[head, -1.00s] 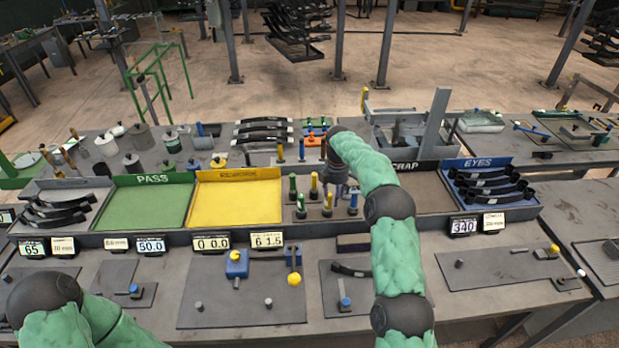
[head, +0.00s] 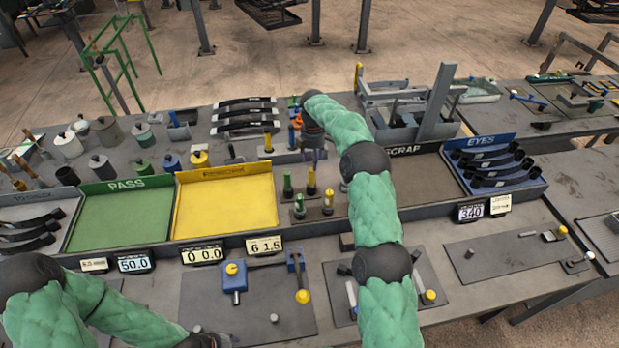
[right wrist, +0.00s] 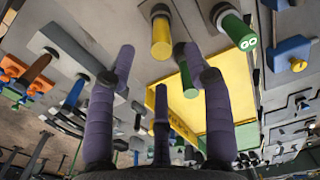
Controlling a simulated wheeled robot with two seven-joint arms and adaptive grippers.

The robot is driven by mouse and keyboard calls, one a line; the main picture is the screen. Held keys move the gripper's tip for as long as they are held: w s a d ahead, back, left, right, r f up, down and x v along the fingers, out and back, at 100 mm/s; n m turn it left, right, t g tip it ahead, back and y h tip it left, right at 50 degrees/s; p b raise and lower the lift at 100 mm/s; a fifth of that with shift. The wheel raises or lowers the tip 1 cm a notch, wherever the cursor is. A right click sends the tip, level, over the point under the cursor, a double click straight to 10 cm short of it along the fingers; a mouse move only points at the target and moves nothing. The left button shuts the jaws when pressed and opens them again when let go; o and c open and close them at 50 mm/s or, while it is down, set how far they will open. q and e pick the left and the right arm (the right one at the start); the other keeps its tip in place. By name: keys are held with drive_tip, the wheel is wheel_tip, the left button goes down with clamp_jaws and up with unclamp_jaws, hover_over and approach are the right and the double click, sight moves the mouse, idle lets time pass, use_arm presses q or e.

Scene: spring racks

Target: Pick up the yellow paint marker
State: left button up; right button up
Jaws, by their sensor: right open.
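Two yellow-topped markers stand upright in a grey holder, one at the back (head: 311,181) and one at the front right (head: 328,203). Green markers (head: 287,187) stand to their left. My right gripper (head: 314,153) is just behind the holder, partly hidden by its own wrist. In the right wrist view its purple fingers (right wrist: 158,62) are spread and empty. A yellow marker (right wrist: 161,36) shows beyond the gap between the fingertips, with a green marker (right wrist: 238,32) to its right. I cannot tell contact. My left arm runs off the bottom edge, and its fingers are out of frame.
A yellow tray (head: 226,208) and a green PASS tray (head: 124,218) lie left of the holder. Bottles and tools crowd the back bench. My right arm covers part of the scrap area.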

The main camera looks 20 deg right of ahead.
sight(311, 169)
wheel_tip(311, 169, down, 3)
drive_tip(key=shift+f, duration=0.1)
drive_tip(key=shift+w+a+f+p, duration=0.15)
drive_tip(key=shift+f+p, duration=0.2)
drive_tip(key=shift+f, duration=1)
drive_tip(key=shift+s+a+f+p, duration=0.1)
drive_tip(key=shift+f+p, duration=0.25)
drive_tip(key=shift+f, duration=1)
clamp_jaws()
